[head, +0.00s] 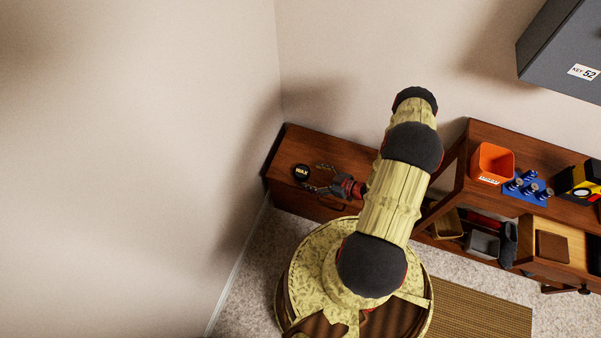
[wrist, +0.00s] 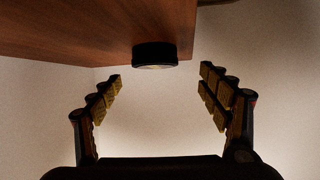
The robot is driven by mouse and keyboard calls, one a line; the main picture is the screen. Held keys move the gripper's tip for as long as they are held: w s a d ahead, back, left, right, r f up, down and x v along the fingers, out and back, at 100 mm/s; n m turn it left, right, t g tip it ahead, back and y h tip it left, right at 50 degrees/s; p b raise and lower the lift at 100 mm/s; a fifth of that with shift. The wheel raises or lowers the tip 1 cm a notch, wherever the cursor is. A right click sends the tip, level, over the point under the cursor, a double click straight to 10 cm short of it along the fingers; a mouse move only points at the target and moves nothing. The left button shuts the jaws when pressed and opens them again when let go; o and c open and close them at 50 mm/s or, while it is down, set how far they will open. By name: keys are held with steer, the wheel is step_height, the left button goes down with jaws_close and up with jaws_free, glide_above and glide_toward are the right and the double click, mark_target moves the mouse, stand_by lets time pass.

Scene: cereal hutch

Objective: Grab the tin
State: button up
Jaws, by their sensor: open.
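In the wrist view the tin (wrist: 155,55) shows at the wood's edge, centred between and beyond my fingertips. My gripper (head: 317,180) is just right of the tin in the head view, fingers pointing towards it. In the wrist view my gripper (wrist: 161,75) is open, with nothing between its fingers. I cannot tell the exact gap to the tin.
The low cabinet (head: 290,198) stands against the walls. To the right is a wooden shelf unit (head: 482,132) with an orange bin (head: 492,163) and a blue pegged block (head: 527,188). A grey wall box (head: 562,52) hangs upper right. A woven mat (head: 475,310) lies on the carpet.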

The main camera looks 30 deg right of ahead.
mark_target(303, 172)
steer(key=x, duration=0.2)
steer(key=b+x, duration=0.2)
steer(key=x, duration=0.1)
steer(key=shift+w+d+f, duration=0.15)
steer(key=shift+w+d, duration=0.05)
steer(key=shift+w, duration=0.3)
steer(key=shift+c, duration=1.2)
steer(key=c, duration=1)
